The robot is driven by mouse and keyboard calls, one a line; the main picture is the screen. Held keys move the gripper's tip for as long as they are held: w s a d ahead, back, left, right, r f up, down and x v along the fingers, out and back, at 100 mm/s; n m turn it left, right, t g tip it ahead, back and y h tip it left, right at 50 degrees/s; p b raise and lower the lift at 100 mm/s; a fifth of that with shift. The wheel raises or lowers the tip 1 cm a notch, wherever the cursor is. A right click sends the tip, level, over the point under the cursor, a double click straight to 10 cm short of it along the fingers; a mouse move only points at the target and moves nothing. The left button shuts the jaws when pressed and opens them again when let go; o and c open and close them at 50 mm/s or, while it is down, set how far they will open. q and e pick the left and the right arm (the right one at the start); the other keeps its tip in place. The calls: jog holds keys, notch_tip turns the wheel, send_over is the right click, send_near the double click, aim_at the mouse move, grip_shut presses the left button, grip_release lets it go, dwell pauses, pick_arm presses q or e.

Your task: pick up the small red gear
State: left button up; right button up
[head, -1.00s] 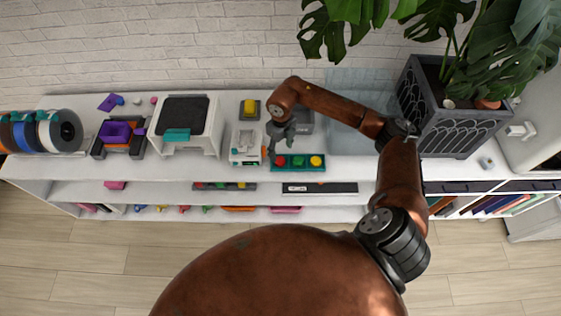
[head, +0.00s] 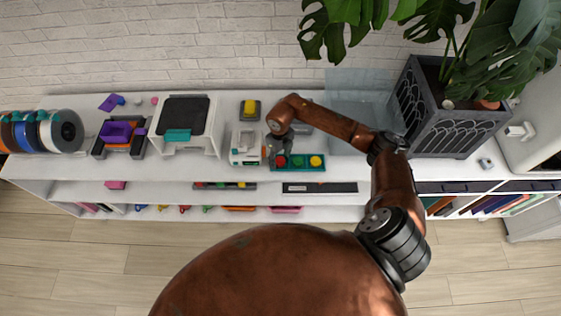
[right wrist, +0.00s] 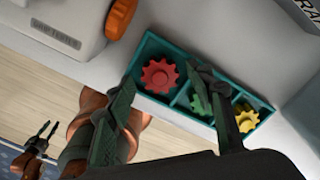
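The red gear (right wrist: 160,75) lies flat in the left compartment of a teal tray (right wrist: 146,49). It also shows in the head view (head: 282,162). My right gripper (right wrist: 166,88) is open and empty. Its two dark fingers reach down over the tray, one on each side of the red gear in the right wrist view. I cannot tell how far above the gear the tips are. A small dark gripper, my left one (right wrist: 46,129), shows far off at the lower left of that view, its fingers apart. It is outside the head view.
A green gear (head: 298,161) and a yellow gear (head: 315,161) lie in the tray's other compartments. A white device with an orange knob (right wrist: 125,18) stands close to the left of the tray. A planter (head: 456,125) stands to the right on the shelf top.

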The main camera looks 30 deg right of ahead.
jog(key=c, duration=0.7)
jog(key=shift+c, duration=0.2)
